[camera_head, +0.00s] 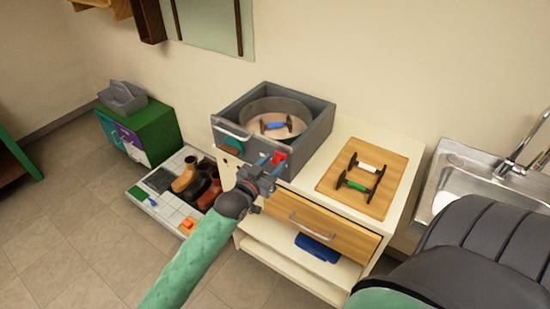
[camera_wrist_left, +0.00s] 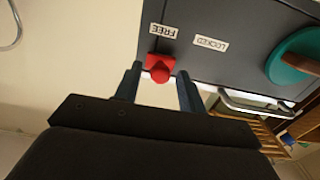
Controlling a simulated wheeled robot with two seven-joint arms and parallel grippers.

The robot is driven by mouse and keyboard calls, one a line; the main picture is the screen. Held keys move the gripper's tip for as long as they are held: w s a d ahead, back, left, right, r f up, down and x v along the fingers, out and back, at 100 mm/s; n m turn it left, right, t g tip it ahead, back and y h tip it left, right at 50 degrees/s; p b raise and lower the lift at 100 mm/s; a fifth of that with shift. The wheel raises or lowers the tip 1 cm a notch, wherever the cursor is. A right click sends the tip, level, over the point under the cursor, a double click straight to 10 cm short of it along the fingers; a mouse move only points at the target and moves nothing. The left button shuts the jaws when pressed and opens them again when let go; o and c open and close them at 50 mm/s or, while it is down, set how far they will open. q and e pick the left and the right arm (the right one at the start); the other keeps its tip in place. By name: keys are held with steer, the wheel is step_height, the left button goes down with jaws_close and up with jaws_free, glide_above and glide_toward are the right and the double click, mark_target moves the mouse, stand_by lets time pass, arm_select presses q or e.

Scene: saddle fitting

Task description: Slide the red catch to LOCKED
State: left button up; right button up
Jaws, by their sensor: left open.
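The red catch (camera_head: 279,157) sits on the front face of the grey box on the cabinet. In the left wrist view the red catch (camera_wrist_left: 160,68) is by the FREE label (camera_wrist_left: 163,31), and the LOCKED label (camera_wrist_left: 211,43) is to its right there. My left gripper (camera_head: 266,166) is at the box front. In the left wrist view its two dark fingers (camera_wrist_left: 158,84) are open, one on either side of the catch's line, with the catch between or just beyond their tips. Whether they touch it I cannot tell. My right gripper is not in view.
The grey box (camera_head: 318,118) holds a round pan with a blue-handled tool and has a metal handle in front. A wooden board (camera_head: 335,183) with green- and white-handled tools lies to the right. A sink (camera_head: 452,170) is farther right. A tray with boots stands on the floor at left.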

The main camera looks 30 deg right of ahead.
mark_target(266, 147)
arm_select(q)
steer(key=shift+x, duration=0.85)
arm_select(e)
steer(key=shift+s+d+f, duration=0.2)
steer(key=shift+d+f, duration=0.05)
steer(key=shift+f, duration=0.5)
